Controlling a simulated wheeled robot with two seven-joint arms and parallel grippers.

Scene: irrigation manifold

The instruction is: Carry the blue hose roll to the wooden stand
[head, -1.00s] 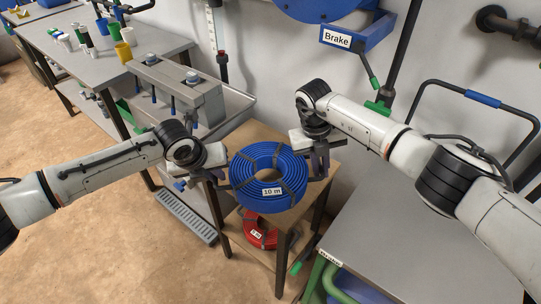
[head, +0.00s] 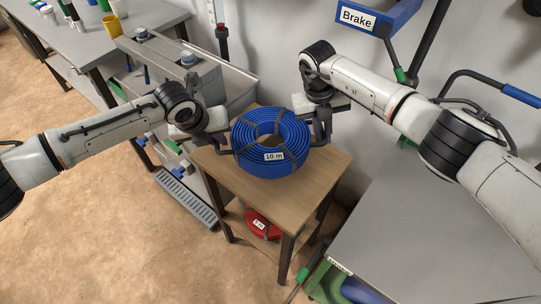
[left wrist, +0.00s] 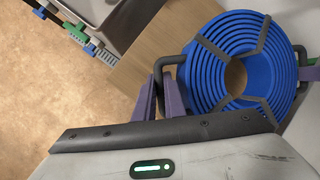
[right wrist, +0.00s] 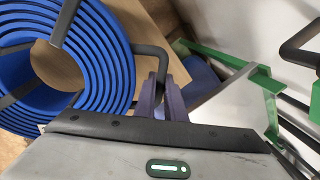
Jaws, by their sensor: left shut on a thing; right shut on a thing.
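The blue hose roll (head: 271,143), with dark straps and a "10 m" label, is level at the wooden stand (head: 285,197), over the back part of its top. I cannot tell whether it touches the top. My left gripper (head: 226,138) is shut on the roll's dark handle at the left. My right gripper (head: 322,138) is shut on the handle at the right. The left wrist view shows the roll (left wrist: 211,68) and the left handle in the purple fingers (left wrist: 162,92). The right wrist view shows the roll (right wrist: 98,70) and the right handle in the fingers (right wrist: 161,95).
A red hose roll (head: 262,224) lies on the stand's lower shelf. A grey table (head: 420,220) stands at the right, a metal sink unit (head: 237,87) at the left. A blue "Brake" box (head: 375,18) hangs above. The front of the stand's top is bare.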

